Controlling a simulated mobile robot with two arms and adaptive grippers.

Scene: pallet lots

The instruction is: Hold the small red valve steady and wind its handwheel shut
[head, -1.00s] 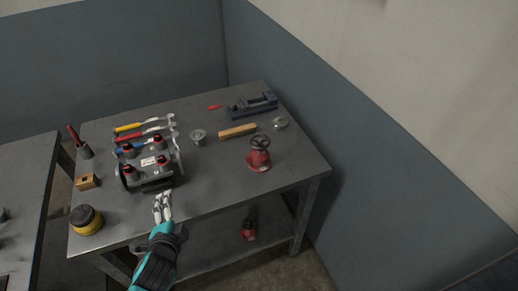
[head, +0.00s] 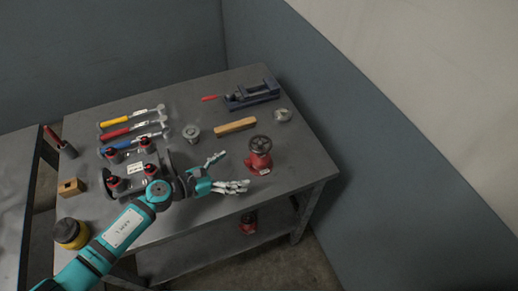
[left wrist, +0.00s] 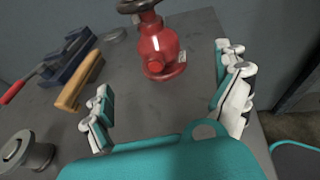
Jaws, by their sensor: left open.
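The small red valve (head: 258,160) stands upright on the right part of the grey workbench, with its dark handwheel (head: 260,144) on top. My left gripper (head: 232,171) is open and empty just left of the valve, its fingers pointing toward it. In the left wrist view the valve (left wrist: 158,50) stands ahead, between and beyond the two spread finger sets (left wrist: 168,98), apart from them. The handwheel (left wrist: 138,5) is cut off by the top edge there. My right gripper is not in view.
A wooden block (head: 235,126), a blue vise (head: 252,95) and metal flanges (head: 191,132) lie behind. Hammers (head: 130,130) and a dark assembly with red-collared parts (head: 133,172) are at left. A yellow-black container (head: 71,233) stands front left. Another red valve (head: 248,222) is on the lower shelf.

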